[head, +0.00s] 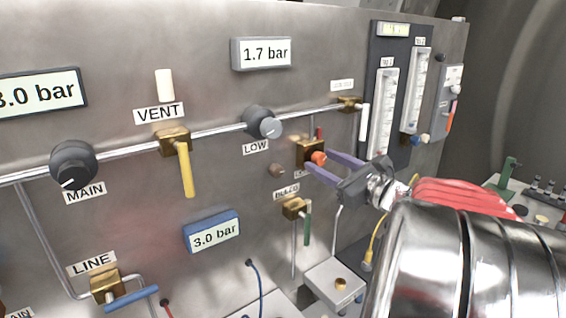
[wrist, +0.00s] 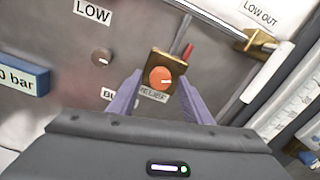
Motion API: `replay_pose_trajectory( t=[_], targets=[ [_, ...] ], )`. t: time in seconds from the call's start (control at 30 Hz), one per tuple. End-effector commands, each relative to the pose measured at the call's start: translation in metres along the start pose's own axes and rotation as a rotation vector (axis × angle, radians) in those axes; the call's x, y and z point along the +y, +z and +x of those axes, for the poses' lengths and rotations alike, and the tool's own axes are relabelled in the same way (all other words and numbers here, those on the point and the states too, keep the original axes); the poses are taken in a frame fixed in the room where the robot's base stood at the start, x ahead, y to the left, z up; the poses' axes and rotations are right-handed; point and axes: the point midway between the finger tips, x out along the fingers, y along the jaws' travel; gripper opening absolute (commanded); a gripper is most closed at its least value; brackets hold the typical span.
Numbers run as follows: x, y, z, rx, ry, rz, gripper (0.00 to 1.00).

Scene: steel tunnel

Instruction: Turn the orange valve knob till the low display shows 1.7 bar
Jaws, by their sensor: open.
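The orange valve knob (head: 318,158) sits on a brass block (head: 308,150) on the steel panel. In the wrist view the knob (wrist: 160,77) has a white mark pointing right, and a label reading RELIEF is below it. My gripper (head: 333,165) is open, with its purple fingers on either side of the knob. In the wrist view the fingertips (wrist: 159,80) flank the knob, and I cannot tell whether they touch it. The low display (head: 264,53), above the LOW knob (head: 262,122), reads 1.7 bar.
A yellow VENT lever (head: 186,168) hangs left of the LOW knob. A blue-framed display (head: 212,232) reads 3.0 bar. A green-handled valve (head: 294,208) is just below my gripper. A white lever (head: 363,122) and flow tubes (head: 382,112) stand to the right.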

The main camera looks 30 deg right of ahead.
Motion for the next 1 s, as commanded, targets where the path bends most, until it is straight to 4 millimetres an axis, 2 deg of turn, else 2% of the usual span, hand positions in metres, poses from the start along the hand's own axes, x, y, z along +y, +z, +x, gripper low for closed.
replay_pose_trajectory(
  t=[0.27, 0.83, 1.0],
  targets=[
    [-0.0002, 0.0, 0.0011, 0.0, 0.0, 0.0, 0.45],
    [-0.0001, -0.0001, 0.0009, 0.0, 0.0, 0.0, 0.05],
    [0.0, -0.0001, 0.0009, 0.0, 0.0, 0.011, 0.04]
  ],
)
